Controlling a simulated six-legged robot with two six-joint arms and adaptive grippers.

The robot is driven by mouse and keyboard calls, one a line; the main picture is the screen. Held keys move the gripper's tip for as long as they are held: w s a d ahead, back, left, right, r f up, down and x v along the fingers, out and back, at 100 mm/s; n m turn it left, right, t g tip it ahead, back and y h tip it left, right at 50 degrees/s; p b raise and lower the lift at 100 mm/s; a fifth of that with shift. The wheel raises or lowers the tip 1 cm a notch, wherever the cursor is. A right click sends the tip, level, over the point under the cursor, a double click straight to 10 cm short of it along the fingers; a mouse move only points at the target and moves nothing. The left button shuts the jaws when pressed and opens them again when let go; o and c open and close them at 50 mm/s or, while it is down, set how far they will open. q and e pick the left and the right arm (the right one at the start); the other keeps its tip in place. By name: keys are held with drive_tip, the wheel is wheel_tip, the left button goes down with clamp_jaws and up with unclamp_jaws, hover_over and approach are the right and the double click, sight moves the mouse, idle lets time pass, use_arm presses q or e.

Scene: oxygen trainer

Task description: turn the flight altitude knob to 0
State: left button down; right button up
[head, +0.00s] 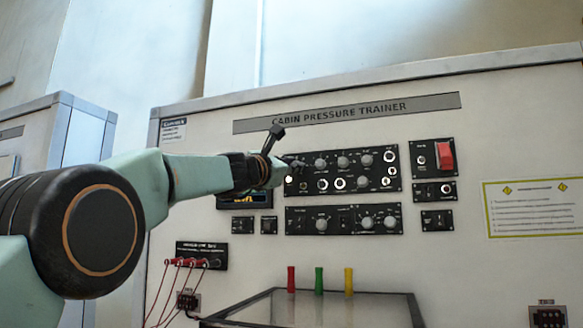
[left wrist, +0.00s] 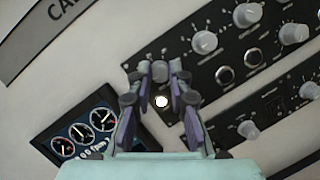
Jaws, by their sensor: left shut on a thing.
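My left gripper (head: 289,168) reaches in from the left to the left end of the upper black panel (head: 392,183). In the left wrist view its two fingers (left wrist: 158,78) are closed around a grey knob (left wrist: 159,71) at the left end of the top knob row. The fingers cover most of this knob in the head view, and its pointer and label cannot be read, so I cannot confirm the flight altitude marking. More grey knobs (head: 343,162) sit to its right in the same row. My right gripper is not in view.
A gauge display (left wrist: 85,135) lies left of the fingers, partly behind my arm. A lower black panel (head: 344,220) holds more knobs. A red switch (head: 445,155) is at the right. A glass-topped table (head: 320,312) stands in front of the trainer.

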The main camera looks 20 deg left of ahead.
use_arm(q)
drive_tip(key=shift+w+f, duration=0.15)
drive_tip(key=shift+f, duration=0.3)
drive_tip(key=c, duration=1.7)
unclamp_jaws()
drive_tip(key=o, duration=0.4)
drive_tip(key=shift+a+r, duration=0.1)
drive_tip(key=shift+r, duration=0.1)
drive_tip(key=shift+o, duration=0.2)
drive_tip(key=shift+r, duration=0.1)
drive_tip(key=v, duration=1.2)
